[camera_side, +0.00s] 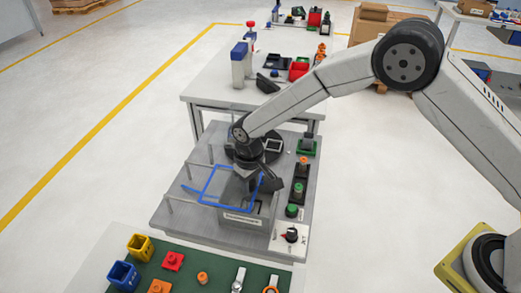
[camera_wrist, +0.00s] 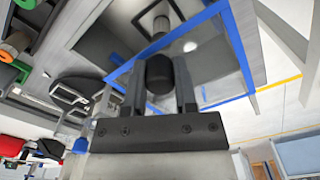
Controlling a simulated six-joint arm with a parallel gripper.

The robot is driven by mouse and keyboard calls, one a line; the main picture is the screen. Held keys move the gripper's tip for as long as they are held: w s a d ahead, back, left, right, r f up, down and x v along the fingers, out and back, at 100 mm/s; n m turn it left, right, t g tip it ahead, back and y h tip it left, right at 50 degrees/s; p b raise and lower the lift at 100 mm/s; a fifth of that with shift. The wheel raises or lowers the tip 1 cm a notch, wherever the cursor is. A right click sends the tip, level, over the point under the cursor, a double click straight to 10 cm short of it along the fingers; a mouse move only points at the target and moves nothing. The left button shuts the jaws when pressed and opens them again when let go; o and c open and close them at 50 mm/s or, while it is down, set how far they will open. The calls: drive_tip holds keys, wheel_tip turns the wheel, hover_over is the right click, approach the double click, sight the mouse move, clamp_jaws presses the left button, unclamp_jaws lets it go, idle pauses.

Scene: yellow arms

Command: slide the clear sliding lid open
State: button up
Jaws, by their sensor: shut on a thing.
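The clear lid has a blue frame (camera_side: 207,188) and lies level over the left part of a grey box (camera_side: 262,213) with a label on its front. Its left part sticks out past the box. In the wrist view the blue frame (camera_wrist: 243,62) surrounds a see-through pane, with grey surfaces visible behind it. My gripper (camera_side: 250,188) is at the lid's right part, from above. In the wrist view my gripper (camera_wrist: 160,78) has its two fingers on either side of a dark round knob (camera_wrist: 160,74), shut on it. The knob is hidden in the side view.
Thin grey posts (camera_side: 188,172) stand left of the box. A green mat (camera_side: 195,262) with small parts lies in front. Another table stands behind.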

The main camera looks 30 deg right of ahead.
sight(217, 184)
drive_tip(key=shift+w+a+r, duration=0.1)
drive_tip(key=shift+w+a, duration=0.6)
drive_tip(key=shift+w, duration=0.05)
drive_tip(key=shift+w+a, duration=0.95)
idle(0.6)
drive_tip(key=shift+w+a, duration=0.6)
drive_tip(key=shift+a, duration=0.05)
idle(0.5)
drive_tip(key=shift+w+a+f, duration=0.2)
drive_tip(key=shift+w+a, duration=0.55)
drive_tip(key=shift+a, duration=0.05)
drive_tip(key=shift+w+a, duration=0.2)
idle(0.4)
